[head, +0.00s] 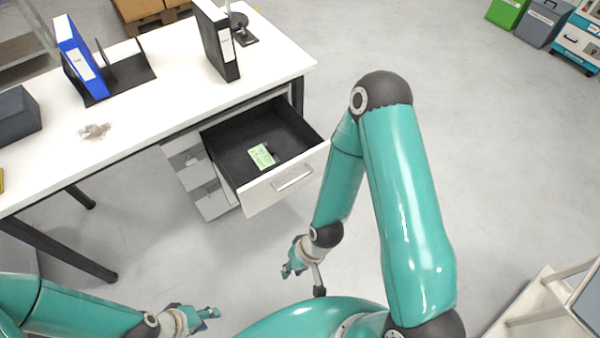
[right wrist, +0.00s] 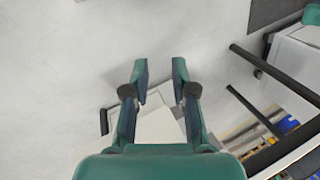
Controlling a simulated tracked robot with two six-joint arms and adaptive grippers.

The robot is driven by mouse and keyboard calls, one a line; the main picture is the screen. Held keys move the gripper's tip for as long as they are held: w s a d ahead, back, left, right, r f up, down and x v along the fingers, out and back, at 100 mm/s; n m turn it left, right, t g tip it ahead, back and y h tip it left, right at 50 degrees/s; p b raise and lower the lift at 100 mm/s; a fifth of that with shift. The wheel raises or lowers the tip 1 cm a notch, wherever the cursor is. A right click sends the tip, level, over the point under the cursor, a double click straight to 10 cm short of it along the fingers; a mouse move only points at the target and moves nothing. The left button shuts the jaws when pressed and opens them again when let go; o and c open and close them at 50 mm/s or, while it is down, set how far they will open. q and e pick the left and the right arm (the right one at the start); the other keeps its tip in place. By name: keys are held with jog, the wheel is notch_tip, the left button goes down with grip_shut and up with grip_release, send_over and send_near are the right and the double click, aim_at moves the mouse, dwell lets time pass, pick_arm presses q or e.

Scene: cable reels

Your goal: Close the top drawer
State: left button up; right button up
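The top drawer (head: 291,178) of the white drawer unit (head: 213,198) under the desk is pulled far out. Its dark inside holds a green-and-white card (head: 262,156) and a small dark item partly behind it. The white front has a metal bar handle. My right gripper (head: 288,270) is below and in front of the drawer front in the picture, apart from it. In the right wrist view its two fingers (right wrist: 160,72) are spread with nothing held between them. My left gripper (head: 210,314) is at the bottom left, away from the drawer, with its fingers apart and empty.
The white desk (head: 150,113) carries a blue binder (head: 80,58), a black-and-white binder (head: 217,42) and a dark box (head: 18,115). Black desk legs stand at left. A light-framed stand (head: 545,318) is at bottom right.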

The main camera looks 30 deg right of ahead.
jog(key=w+d+f+m+t+b, duration=0.1)
jog(key=w+d+f+b, duration=0.1)
jog(key=w+b, duration=0.1)
jog(key=w+d+f+m+t+b, duration=0.2)
jog(key=w+d+b, duration=0.1)
jog(key=w, duration=0.1)
jog(key=w+d+f+m+t+b, duration=0.1)
jog(key=w+d+f+b, duration=0.1)
jog(key=w+b, duration=0.1)
jog(key=shift+w+d+m+t+h, duration=0.15)
jog(key=shift+d+m+t+h, duration=0.15)
jog(key=shift+d+t, duration=0.1)
grip_shut()
jog(key=m+t+h+b, duration=0.2)
jog(key=m+t+b, duration=0.9)
jog(key=b, duration=1.3)
send_near(327, 146)
jog(key=shift+n+t, duration=0.4)
jog(key=shift+t, duration=0.3)
jog(key=w+b, duration=0.1)
jog(key=w, duration=0.1)
jog(key=w+b, duration=0.1)
jog(key=w, duration=0.1)
jog(key=w+f+b, duration=0.1)
jog(key=w+b, duration=0.1)
jog(key=shift+a, duration=0.35)
jog(key=shift+w, duration=0.55)
